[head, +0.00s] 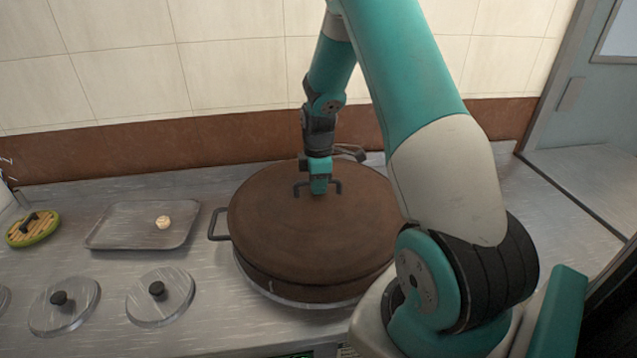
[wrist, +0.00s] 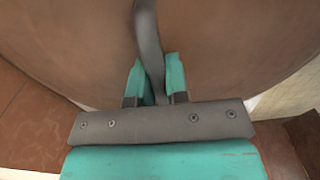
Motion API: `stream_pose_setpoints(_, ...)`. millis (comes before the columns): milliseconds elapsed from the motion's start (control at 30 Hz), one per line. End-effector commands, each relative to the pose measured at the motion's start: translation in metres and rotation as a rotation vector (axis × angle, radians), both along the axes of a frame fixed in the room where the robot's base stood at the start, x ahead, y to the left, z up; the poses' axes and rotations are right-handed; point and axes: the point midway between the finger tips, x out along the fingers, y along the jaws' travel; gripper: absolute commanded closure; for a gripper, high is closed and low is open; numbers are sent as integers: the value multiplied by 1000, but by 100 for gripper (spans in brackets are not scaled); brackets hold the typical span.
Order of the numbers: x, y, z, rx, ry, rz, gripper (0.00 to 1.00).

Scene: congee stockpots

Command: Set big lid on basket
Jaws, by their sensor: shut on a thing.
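The big lid (head: 285,230) is a wide, round, brown disc over the large round vessel at the counter's middle. My gripper (head: 318,190) is shut on the lid's dark handle, near the lid's centre. In the wrist view my gripper (wrist: 153,80) has its teal fingers on both sides of the grey handle bar, with the brown lid (wrist: 75,40) behind. A brown side band, seemingly the basket (head: 310,293), shows under the lid's front edge. The lid looks about level. It hides the basket's inside, and I cannot tell whether it rests fully on the rim.
A side handle (head: 217,225) sticks out left of the vessel. Left on the counter are a metal tray (head: 120,238) with a small pale round item (head: 163,222), small metal lids (head: 170,297) and a green-rimmed round item (head: 35,232). A tiled wall stands behind.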

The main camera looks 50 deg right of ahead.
Motion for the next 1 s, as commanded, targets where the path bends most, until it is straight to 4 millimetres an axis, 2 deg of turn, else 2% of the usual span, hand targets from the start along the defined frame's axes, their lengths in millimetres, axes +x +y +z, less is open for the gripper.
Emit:
stream_pose_setpoints(767, 1, 0, -11, -1, -2, 0, 100)
stream_pose_setpoints(800, 1, 0, -10, -1, -2, 0, 76)
stream_pose_setpoints(1000, 0, 0, -11, -1, -1, 0, 74)
